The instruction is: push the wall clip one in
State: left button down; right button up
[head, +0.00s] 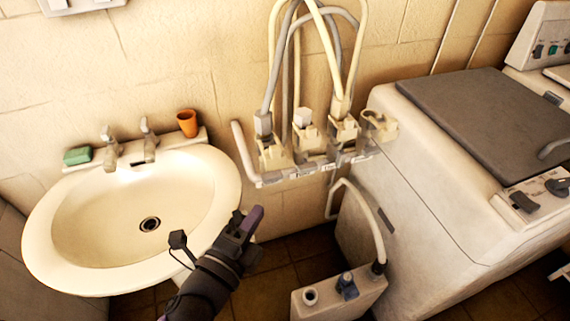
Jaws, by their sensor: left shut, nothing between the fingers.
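A pale rail (300,176) with several cream clips is mounted on the wall right of the basin. The leftmost clip (272,155) has a grey hose end above it. The second clip (309,146) holds a pale block-like end, and the third clip (343,132) has a cream hose above it. The rightmost clip (379,126) looks empty. I cannot tell which clip is number one or how far each is pressed in. My left gripper (250,218) is shut and empty, in front of the basin's right rim, below and left of the rail, apart from the clips. My right gripper is not in view.
The washbasin (90,212) fills the left, with taps, a green soap (78,155) and an orange cup (187,123) along its back. A white washing machine (430,200) stands at the right. A pale box (335,300) with a hose sits below the rail.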

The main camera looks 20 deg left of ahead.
aim_at(268, 155)
pick_arm(q)
jog(key=shift+w, duration=0.1)
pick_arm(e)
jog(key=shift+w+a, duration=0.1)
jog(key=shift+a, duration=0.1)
pick_arm(q)
jog(key=w, duration=1.2)
jog(key=shift+w, duration=0.2)
jog(key=shift+w+a, duration=0.25)
jog(key=shift+w, duration=0.05)
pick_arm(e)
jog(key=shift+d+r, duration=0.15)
pick_arm(q)
jog(key=shift+w+a, duration=0.15)
jog(key=shift+w, duration=0.1)
jog(key=w+a, duration=0.2)
jog(key=w, duration=0.1)
jog(key=shift+a, duration=0.1)
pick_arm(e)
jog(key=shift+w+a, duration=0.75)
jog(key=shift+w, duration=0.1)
